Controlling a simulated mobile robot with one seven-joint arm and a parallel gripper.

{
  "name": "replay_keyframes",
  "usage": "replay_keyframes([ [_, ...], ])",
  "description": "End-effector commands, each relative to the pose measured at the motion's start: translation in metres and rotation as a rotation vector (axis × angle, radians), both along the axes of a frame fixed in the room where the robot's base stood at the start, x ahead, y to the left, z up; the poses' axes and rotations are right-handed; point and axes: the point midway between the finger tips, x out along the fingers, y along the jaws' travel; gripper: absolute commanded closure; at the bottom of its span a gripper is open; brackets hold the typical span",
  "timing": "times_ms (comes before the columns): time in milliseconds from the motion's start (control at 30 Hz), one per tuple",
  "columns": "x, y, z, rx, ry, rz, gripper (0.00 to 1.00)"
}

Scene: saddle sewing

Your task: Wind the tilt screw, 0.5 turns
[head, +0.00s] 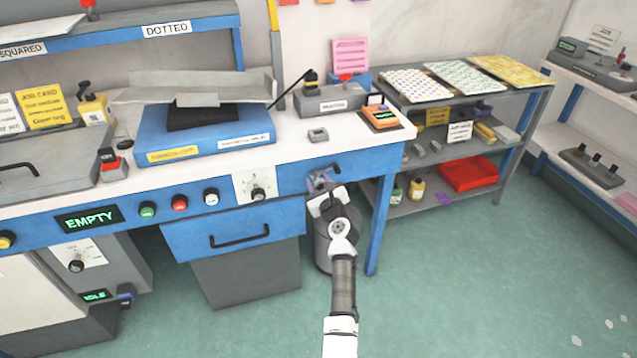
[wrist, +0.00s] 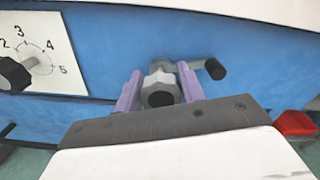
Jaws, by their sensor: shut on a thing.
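The tilt screw (wrist: 161,86) is a grey hub with a dark round end and a short crank arm with a black knob (wrist: 215,69) on the front of the blue bench. In the wrist view, my gripper (wrist: 160,90) has its two purple fingers on either side of the hub, shut on it. The crank knob points to the right and slightly up from the hub. In the head view, my gripper (head: 320,183) reaches up to the bench front at the right end, and it partly hides the screw. The crank knob (head: 337,169) shows just above it.
A numbered dial plate (head: 256,187) with a black knob is left of the screw. A drawer with a dark handle (head: 240,237) is below left. A grey bin (head: 322,245) stands under the bench behind my arm.

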Motion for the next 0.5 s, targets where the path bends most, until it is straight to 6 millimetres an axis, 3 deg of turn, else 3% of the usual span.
replay_keyframes([
  [500,-0.0006,0.0019,-0.0046,-0.393,-0.129,0.0,0.84],
])
